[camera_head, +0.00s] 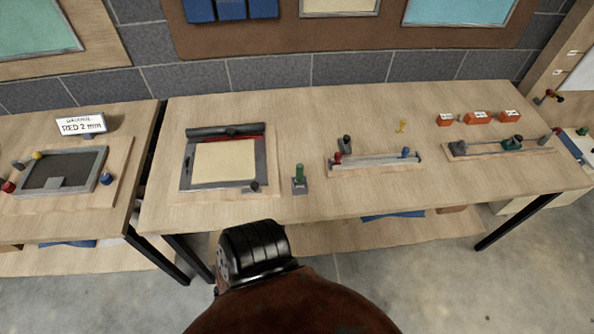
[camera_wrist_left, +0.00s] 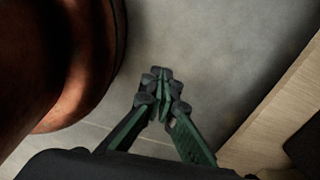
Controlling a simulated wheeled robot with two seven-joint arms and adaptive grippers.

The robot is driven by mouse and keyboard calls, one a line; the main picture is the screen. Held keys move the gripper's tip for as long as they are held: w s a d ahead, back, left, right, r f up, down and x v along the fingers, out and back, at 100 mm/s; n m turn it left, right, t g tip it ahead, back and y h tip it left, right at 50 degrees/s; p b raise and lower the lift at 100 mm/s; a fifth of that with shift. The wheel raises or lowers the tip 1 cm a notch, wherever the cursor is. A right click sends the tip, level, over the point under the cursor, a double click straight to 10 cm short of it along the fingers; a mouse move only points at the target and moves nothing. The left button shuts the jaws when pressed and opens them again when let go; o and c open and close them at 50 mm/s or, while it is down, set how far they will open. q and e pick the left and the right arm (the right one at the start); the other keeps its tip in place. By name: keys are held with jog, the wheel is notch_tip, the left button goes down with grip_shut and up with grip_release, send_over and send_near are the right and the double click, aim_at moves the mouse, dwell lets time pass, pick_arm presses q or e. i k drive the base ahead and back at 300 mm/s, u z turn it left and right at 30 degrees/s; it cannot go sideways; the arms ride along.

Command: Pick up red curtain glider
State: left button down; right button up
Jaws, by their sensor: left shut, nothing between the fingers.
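A small red piece (camera_head: 337,158), possibly the red curtain glider, sits at the left end of a pale rail (camera_head: 375,161) on the middle bench; it is too small to tell its shape. A blue piece (camera_head: 405,152) is near the rail's right end. My left gripper (camera_wrist_left: 162,80) shows in the left wrist view, its green fingers closed together with nothing between them, over grey floor and away from the red piece. It is not seen in the head view. My right gripper is in neither view.
A wooden edge (camera_wrist_left: 262,125) lies right of the gripper in the left wrist view.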

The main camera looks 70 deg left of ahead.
aim_at(338, 155)
jog(key=z, duration=0.15)
jog(key=k, duration=0.3)
jog(key=u, duration=2.5)
